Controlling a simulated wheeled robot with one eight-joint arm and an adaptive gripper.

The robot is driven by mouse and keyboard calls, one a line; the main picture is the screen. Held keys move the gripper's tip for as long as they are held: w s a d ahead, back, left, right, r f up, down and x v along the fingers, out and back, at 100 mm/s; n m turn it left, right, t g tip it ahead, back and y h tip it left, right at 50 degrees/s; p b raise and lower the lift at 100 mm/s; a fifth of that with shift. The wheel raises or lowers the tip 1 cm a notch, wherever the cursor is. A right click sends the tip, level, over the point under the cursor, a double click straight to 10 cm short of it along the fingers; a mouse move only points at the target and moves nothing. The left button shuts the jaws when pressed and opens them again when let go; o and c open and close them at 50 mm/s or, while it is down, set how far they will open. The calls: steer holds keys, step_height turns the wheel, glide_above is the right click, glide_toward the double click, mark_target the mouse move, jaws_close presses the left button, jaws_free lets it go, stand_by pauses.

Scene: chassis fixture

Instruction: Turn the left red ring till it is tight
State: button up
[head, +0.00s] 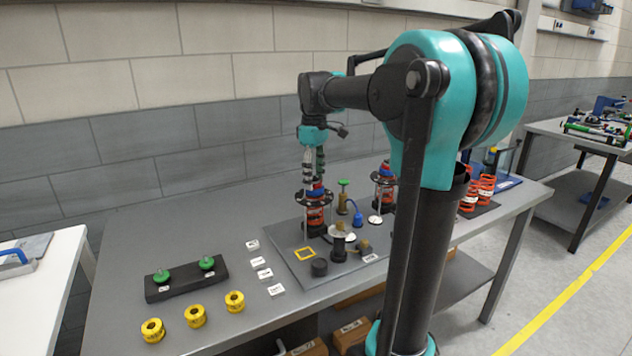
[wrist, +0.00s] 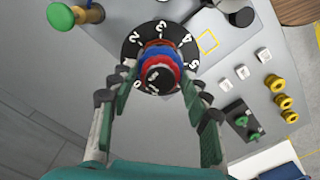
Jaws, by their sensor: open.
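The left strut assembly (head: 315,218) stands upright on the grey fixture plate, with an orange-red spring under a black disc. The red ring (wrist: 168,63) sits with a blue band around a dark centre knob, above the numbered black dial (wrist: 131,52). My gripper (head: 314,178) points down over this assembly from above. In the wrist view my gripper (wrist: 155,88) is open, with one finger on each side of the red and blue rings. I cannot tell whether the fingers touch them. A second, similar strut (head: 384,186) stands to the right, partly behind my arm.
Brass fittings, including one with a green knob (head: 343,184), stand close on the right. A yellow square outline (head: 304,254), white labelled tiles (head: 262,274), a black block with green knobs (head: 187,277) and yellow rings (head: 195,316) lie in front and left. The table's back left is clear.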

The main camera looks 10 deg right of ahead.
steer(key=n, duration=1)
stand_by(0.3)
